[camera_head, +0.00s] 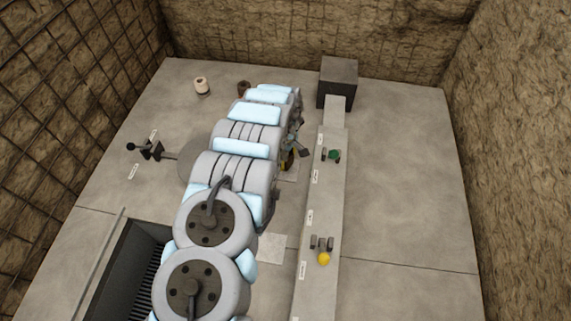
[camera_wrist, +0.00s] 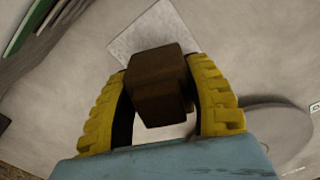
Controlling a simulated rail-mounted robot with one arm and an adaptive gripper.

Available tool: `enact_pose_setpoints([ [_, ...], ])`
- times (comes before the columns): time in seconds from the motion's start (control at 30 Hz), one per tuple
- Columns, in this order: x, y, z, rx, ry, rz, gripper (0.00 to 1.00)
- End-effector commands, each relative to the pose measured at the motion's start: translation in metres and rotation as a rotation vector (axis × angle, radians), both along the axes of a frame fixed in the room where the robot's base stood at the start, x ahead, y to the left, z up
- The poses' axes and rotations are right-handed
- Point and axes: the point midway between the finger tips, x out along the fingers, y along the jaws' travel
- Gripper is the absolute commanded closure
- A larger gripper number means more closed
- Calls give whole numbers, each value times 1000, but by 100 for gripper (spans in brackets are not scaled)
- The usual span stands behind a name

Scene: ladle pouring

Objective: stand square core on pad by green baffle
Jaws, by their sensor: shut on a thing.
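My gripper (camera_wrist: 160,68) has yellow ridged fingers and is shut on a dark brown square core (camera_wrist: 158,88), held between them in the wrist view. A pale square pad (camera_wrist: 138,36) lies on the floor beyond the core, partly hidden by it. I cannot tell the gap between core and pad. The green baffle (camera_head: 335,155) stands on the strip to the right. A green edge (camera_wrist: 28,27) shows at the wrist view's upper left.
A long raised grey strip (camera_head: 322,200) runs along the right, with a yellow ball-like piece (camera_head: 324,258) nearer me. Another pale pad (camera_head: 272,248) lies near it. A dark box (camera_head: 338,82) stands at the back. The floor at far right is clear.

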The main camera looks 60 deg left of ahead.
Motion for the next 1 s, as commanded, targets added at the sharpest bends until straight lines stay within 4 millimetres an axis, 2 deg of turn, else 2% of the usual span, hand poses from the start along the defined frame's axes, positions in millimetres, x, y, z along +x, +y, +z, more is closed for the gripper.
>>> enact_pose_setpoints([
  [0.3, 3, 2, -33, 0, -2, 0, 89],
  [0.77, 3, 2, -37, 0, -1, -1, 89],
  [0.8, 3, 2, -37, 0, -1, 0, 37],
  [0.83, 3, 2, -37, 0, -1, 0, 28],
  [0.87, 3, 2, -37, 0, -1, 0, 24],
  [1.0, 3, 2, -37, 0, -1, 0, 24],
])
